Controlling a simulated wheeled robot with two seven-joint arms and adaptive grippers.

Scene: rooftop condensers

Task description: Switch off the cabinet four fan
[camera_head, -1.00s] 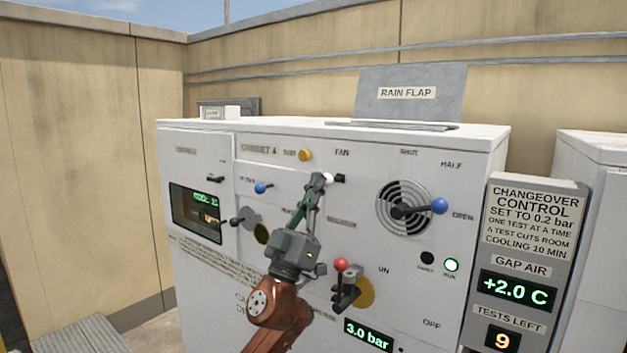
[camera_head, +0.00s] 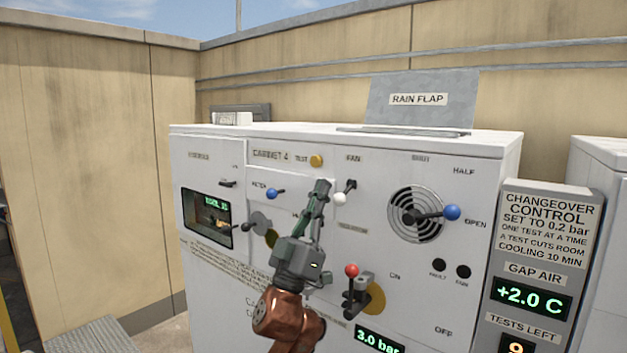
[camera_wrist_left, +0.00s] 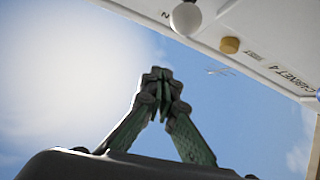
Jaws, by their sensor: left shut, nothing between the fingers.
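The cabinet four fan switch is a small lever with a white knob (camera_head: 340,199) on a dark stem, below the FAN label (camera_head: 353,158). The knob hangs down and slightly left of its pivot. My left gripper (camera_head: 322,184) is shut and empty, just left of the knob in the head view. In the left wrist view the shut fingertips (camera_wrist_left: 157,74) point up, with a visible gap to the white knob (camera_wrist_left: 186,18). Two round lamps (camera_head: 438,265) at the right of the panel are both dark. My right gripper is not in view.
A blue-knobbed lever (camera_head: 452,212) crosses the round vent, and a red-knobbed lever (camera_head: 352,271) sits below. Another blue knob (camera_head: 272,193) and a yellow button (camera_head: 316,161) are close to the gripper. A grey control post (camera_head: 545,245) stands right of the cabinet.

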